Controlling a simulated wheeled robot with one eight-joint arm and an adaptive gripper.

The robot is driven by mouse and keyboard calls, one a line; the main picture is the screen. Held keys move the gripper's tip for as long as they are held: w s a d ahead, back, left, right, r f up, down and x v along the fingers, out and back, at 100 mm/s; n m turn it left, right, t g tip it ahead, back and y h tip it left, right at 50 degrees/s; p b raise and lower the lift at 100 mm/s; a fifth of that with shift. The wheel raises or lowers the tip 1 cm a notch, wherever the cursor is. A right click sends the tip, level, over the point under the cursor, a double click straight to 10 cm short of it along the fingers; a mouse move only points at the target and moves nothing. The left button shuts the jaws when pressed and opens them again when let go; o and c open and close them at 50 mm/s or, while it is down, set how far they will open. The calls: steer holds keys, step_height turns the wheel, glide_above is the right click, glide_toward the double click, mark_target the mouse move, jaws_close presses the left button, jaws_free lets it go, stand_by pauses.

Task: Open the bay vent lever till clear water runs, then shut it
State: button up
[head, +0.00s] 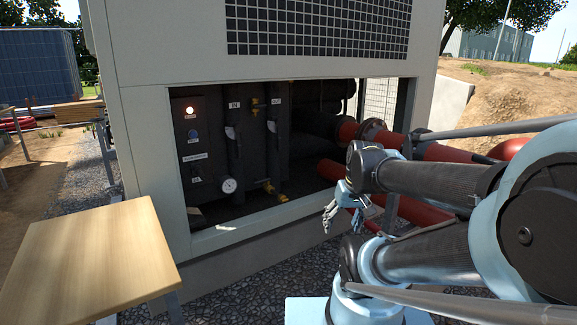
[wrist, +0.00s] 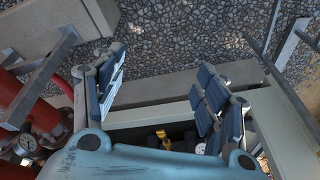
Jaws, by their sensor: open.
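The open bay of the chiller (head: 215,238) shows in the head view. Inside, an upper yellow fitting (head: 257,105) sits between two dark pipes labelled IN and OUT. A lower yellow fitting (head: 270,187) is near the bay floor, right of a round gauge (head: 228,185). I cannot tell which one is the vent lever. No running water can be made out. My gripper (head: 345,207) is open and empty, outside the bay to its right. In the wrist view its fingers (wrist: 165,95) are spread, with a yellow fitting (wrist: 163,139) and a white gauge (wrist: 200,148) beyond them.
A control panel (head: 193,145) with a lit red lamp is at the bay's left. Red pipes (head: 430,150) run out to the right near my arm. A wooden table (head: 95,255) stands at front left. Gravel (head: 245,290) covers the ground before the chiller.

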steer(key=shift+m+g+h, duration=0.4)
steer(key=shift+m+h, duration=0.2)
steer(key=shift+h, duration=0.1)
steer(key=s+d, duration=0.1)
steer(key=s+f, duration=0.1)
steer(key=s, duration=0.1)
steer(key=s+d+f, duration=0.1)
steer(key=shift+s+d, duration=0.2)
steer(key=shift+d, duration=0.15)
